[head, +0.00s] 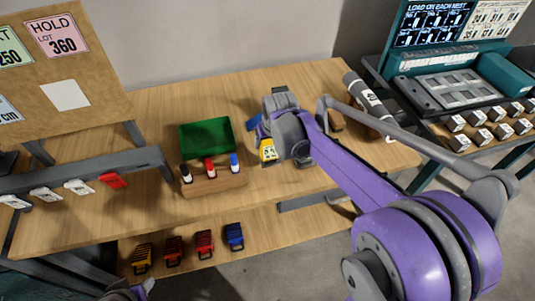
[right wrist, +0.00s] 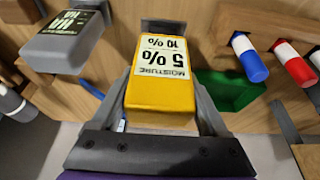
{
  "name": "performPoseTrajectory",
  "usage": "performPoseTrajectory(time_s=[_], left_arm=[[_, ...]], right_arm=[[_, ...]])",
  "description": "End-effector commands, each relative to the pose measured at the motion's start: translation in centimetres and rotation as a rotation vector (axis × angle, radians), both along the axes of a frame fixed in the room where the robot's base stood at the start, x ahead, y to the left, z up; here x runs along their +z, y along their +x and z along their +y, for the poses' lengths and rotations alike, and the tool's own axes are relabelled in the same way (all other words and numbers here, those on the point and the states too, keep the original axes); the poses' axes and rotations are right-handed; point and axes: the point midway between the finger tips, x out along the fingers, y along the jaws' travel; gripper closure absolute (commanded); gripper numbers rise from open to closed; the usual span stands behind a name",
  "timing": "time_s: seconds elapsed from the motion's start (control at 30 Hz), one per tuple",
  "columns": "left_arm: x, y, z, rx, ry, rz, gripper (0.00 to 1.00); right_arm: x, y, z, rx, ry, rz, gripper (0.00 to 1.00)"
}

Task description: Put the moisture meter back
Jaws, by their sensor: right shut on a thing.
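The moisture meter (right wrist: 160,95) is a yellow block with a white label reading moisture, 5 % and 10 %. My right gripper (right wrist: 162,88) is shut on it, one finger on each side. In the head view the yellow meter (head: 267,153) shows under my right gripper (head: 268,143), over the wooden table to the right of the green tray. Whether it touches the table I cannot tell. A small dark bracket (right wrist: 163,26) lies beyond the meter in the right wrist view. My left gripper does not show; only a bit of my left arm is at the bottom edge.
A green tray (head: 207,122) and a wooden block (head: 213,184) with black, red and blue markers stand left of the meter. A grey device (right wrist: 68,48) with a black label is near my gripper. A grey roll (head: 368,97) lies at the back right of the table (head: 160,98).

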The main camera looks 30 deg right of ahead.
Motion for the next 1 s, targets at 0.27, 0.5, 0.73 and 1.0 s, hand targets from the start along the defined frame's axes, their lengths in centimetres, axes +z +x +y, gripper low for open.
performPoseTrajectory(time_s=[0.27, 0.5, 0.73, 1.0], left_arm=[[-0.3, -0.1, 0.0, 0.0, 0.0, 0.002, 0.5], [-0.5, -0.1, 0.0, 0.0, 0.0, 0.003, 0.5], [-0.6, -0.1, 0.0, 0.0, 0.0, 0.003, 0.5], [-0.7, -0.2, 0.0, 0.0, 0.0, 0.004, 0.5]], right_arm=[[-3.3, 0.1, 0.0, 0.0, 0.0, 0.0, 0.8], [-5.2, 0.0, 0.0, 0.0, 0.0, -0.001, 0.8], [-5.2, 0.0, 0.0, 0.001, -0.001, -0.001, 0.8], [-5.4, 0.0, 0.0, 0.001, 0.0, 0.0, 0.0]])
